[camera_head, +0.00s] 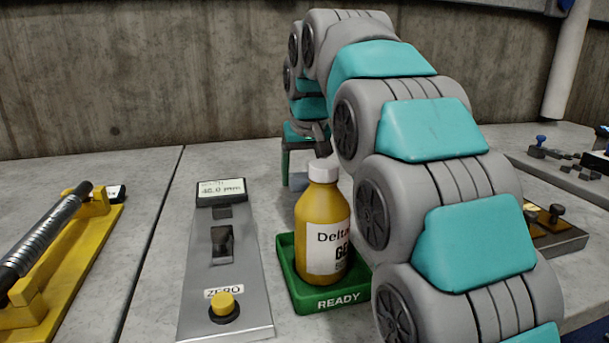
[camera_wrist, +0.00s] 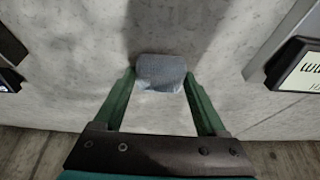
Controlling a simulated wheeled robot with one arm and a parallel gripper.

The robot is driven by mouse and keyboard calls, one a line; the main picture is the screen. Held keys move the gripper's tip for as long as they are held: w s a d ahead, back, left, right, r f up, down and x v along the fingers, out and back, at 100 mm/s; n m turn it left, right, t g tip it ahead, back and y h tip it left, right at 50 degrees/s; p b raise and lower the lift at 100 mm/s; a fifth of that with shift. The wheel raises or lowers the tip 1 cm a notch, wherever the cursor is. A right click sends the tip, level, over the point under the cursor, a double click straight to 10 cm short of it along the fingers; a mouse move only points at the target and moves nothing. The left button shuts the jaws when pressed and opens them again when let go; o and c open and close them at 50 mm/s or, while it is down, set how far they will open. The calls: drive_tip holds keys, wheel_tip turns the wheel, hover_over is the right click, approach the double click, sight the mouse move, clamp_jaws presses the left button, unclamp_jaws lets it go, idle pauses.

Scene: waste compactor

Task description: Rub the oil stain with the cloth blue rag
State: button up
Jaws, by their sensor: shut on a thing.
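My gripper (camera_wrist: 160,82) is shut on the blue rag (camera_wrist: 161,69), a blue-grey bundle between the green fingertips in the wrist view. The rag is over the light concrete-like bench top; I cannot tell whether it touches it. In the head view my gripper (camera_head: 298,166) is behind the yellow bottle, and a small part of the rag (camera_head: 297,182) shows below it. No oil stain is clear in either view. A dark patch lies beyond the rag in the wrist view, and I cannot tell whether it is stain or shadow.
A yellow bottle (camera_head: 325,232) stands in a green READY tray (camera_head: 340,302), close to my arm. A grey gauge (camera_head: 224,270) with a display stands left of it. A yellow stand (camera_head: 75,265) holds a dark tool at far left. A metal plate (camera_head: 560,238) lies at right.

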sight(307, 186)
drive_tip(key=shift+w+a+f, duration=0.1)
drive_tip(key=shift+w+a, duration=0.05)
drive_tip(key=shift+w, duration=0.6)
drive_tip(key=shift+w+a, duration=0.15)
drive_tip(key=shift+w, duration=0.6)
drive_tip(key=shift+f, duration=0.15)
drive_tip(key=shift+s+d+f+b, duration=0.1)
drive_tip(key=shift+s+f+b, duration=0.25)
drive_tip(key=shift+b, duration=0.15)
drive_tip(key=shift+s, duration=0.2)
clamp_jaws()
drive_tip(key=shift+s+d+f+b, duration=0.2)
drive_tip(key=shift+s+b, duration=0.1)
drive_tip(key=shift+s, duration=0.4)
drive_tip(key=shift+s+d+f+b, duration=0.15)
drive_tip(key=shift+s+b, duration=0.1)
drive_tip(key=shift+s, duration=0.45)
drive_tip(key=shift+s+d+r+b, duration=0.15)
drive_tip(key=shift+s+b, duration=0.05)
drive_tip(key=shift+s, duration=0.6)
drive_tip(key=shift+s+d+r+b, duration=0.1)
drive_tip(key=shift+s+b, duration=0.05)
drive_tip(key=shift+s, duration=0.6)
drive_tip(key=shift+r, duration=0.15)
